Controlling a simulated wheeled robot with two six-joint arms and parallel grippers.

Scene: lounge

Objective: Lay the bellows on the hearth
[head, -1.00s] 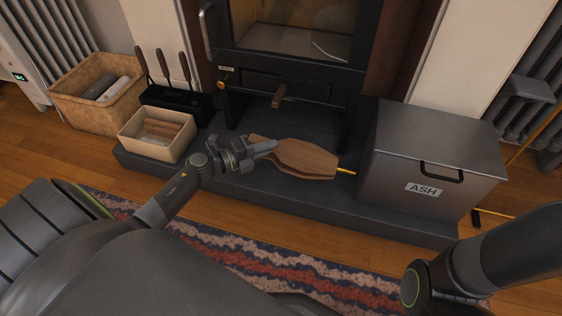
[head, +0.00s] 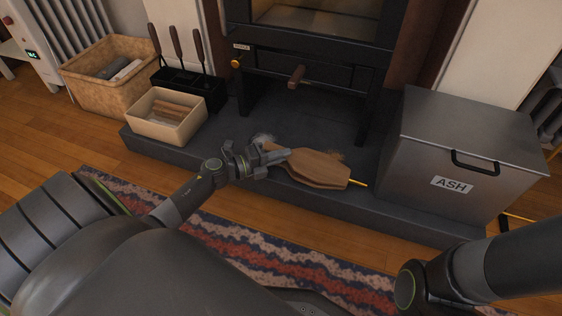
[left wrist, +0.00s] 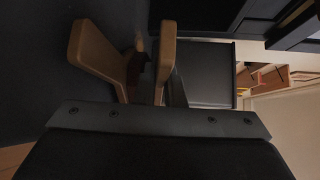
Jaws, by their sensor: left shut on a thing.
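The wooden bellows (head: 318,168) is at the front of the dark stone hearth (head: 215,158), just left of the ash box, with its yellowish nozzle pointing right. My left gripper (head: 279,157) is shut on its left, handle end. I cannot tell whether the bellows touches the hearth or is slightly above it. In the left wrist view, two wooden parts of the bellows (left wrist: 96,52) stand out beyond my gripper's dark body; the grip itself is mostly hidden. My right arm shows at lower right, but its gripper is out of view.
A metal ash box (head: 420,178) stands right of the bellows. The black stove (head: 310,60) rises behind. A cream kindling box (head: 152,130), a tool stand (head: 195,85) and a log basket (head: 88,92) are left. Pale smudges mark the hearth. A striped rug (head: 240,250) lies in front.

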